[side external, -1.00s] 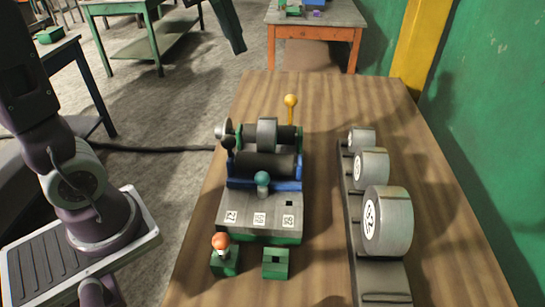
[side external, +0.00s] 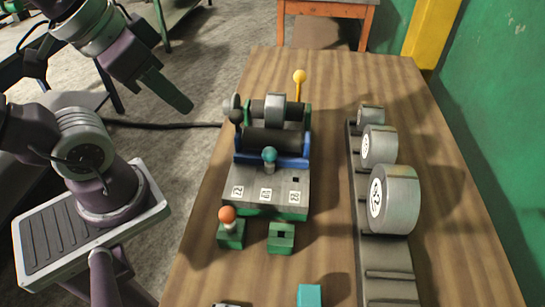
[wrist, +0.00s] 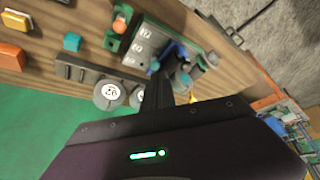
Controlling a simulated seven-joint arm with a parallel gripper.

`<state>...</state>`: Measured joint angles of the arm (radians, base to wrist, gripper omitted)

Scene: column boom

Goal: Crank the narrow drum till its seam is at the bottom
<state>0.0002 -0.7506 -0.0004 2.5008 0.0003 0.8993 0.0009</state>
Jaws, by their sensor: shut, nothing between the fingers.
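The winch-like machine (side external: 265,192) stands on the wooden table. Its narrow grey drum (side external: 275,108) sits on the rear shaft, behind a wider dark roller (side external: 272,140). A crank with a dark knob (side external: 236,115) is at the machine's left side. I cannot make out the drum's seam. A yellow-knobbed lever (side external: 299,77) stands at the back and a teal knob (side external: 269,154) at the front. My gripper (side external: 182,102) is shut and empty, in the air left of the machine, apart from the crank. Its dark fingers (wrist: 158,90) cover part of the machine in the wrist view.
Several grey cylinders, the largest (side external: 396,200) nearest, lie along a dark rack (side external: 385,265) on the right. An orange-knobbed peg (side external: 227,214) stands in a green block beside another green block (side external: 281,238). A teal block (side external: 309,295) lies at the front. The green wall is right.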

